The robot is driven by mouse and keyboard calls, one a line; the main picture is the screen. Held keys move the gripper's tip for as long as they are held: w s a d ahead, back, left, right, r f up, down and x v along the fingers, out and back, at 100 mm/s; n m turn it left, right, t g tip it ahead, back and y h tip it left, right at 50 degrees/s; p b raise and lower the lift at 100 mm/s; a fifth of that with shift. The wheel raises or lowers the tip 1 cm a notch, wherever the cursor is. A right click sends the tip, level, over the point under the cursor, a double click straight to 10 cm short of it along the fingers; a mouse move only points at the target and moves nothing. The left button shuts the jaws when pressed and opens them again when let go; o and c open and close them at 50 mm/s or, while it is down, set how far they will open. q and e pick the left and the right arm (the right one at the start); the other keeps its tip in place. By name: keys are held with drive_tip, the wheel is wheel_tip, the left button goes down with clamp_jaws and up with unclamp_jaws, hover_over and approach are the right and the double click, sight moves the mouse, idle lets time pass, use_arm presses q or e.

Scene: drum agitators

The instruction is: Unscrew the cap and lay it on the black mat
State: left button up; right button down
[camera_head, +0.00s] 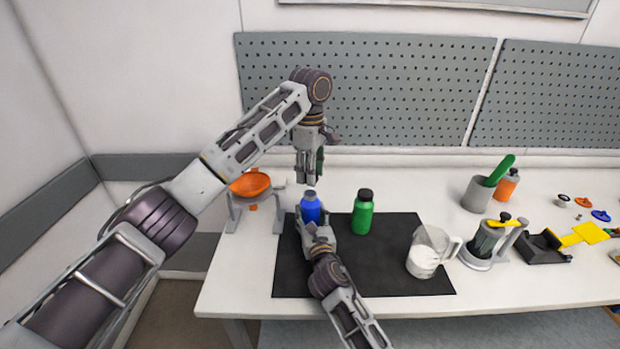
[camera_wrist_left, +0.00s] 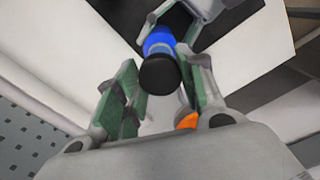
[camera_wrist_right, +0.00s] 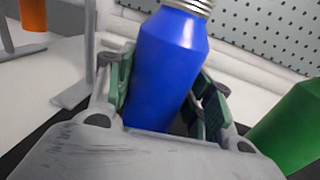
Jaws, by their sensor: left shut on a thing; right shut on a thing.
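A blue bottle (camera_head: 311,211) stands upright at the left of the black mat (camera_head: 385,272). My right gripper (camera_head: 314,224) is shut around its body. In the right wrist view, the blue bottle (camera_wrist_right: 168,65) shows a bare silver threaded neck at the picture's top edge. My left gripper (camera_head: 309,178) points down just above the bottle. In the left wrist view, a black cap (camera_wrist_left: 159,74) is between its fingers, in line with the blue bottle. The left gripper is shut on this cap. The gap between cap and neck cannot be judged.
A green bottle (camera_head: 362,215) with a black cap and a beaker of white stuff (camera_head: 424,262) stand on the mat. A grey press (camera_head: 485,245) stands right of the mat. The mat's middle front is clear.

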drive_tip(key=c, duration=0.5)
unclamp_jaws()
drive_tip(key=shift+s, duration=0.2)
drive_tip(key=shift+s+d, duration=0.4)
drive_tip(key=shift+s, duration=1.5)
drive_tip(key=shift+s+d, duration=0.35)
drive_tip(key=shift+s, duration=1.55)
drive_tip(key=shift+s+d, duration=0.4)
drive_tip(key=shift+s, duration=1.5)
